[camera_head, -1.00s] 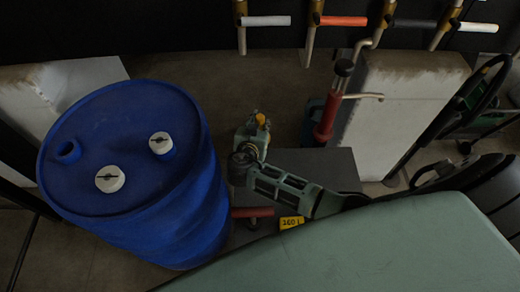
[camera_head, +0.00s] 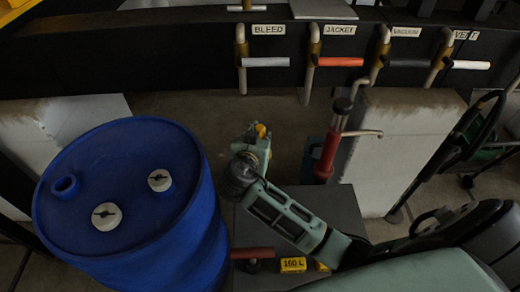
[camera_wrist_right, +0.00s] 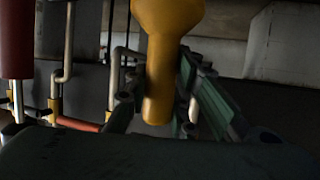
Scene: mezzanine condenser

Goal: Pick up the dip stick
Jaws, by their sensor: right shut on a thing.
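My right gripper (camera_head: 258,142) is green, and its arm reaches in from the lower right in the head view. It is shut on a yellow piece (camera_head: 261,130) that looks like the dip stick's handle. In the right wrist view this yellow handle (camera_wrist_right: 160,70) is wide at the top and narrower below, between the green fingers (camera_wrist_right: 165,100). The rest of the stick cannot be made out. My left gripper is not in view.
A blue drum (camera_head: 120,190) with two white caps stands at left. A dark box (camera_head: 325,210) with a yellow "160 L" label (camera_head: 293,265) lies below the arm. A red cylinder (camera_head: 328,160) stands beside a pale block (camera_head: 400,150). Labelled valve handles (camera_head: 340,61) line the back.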

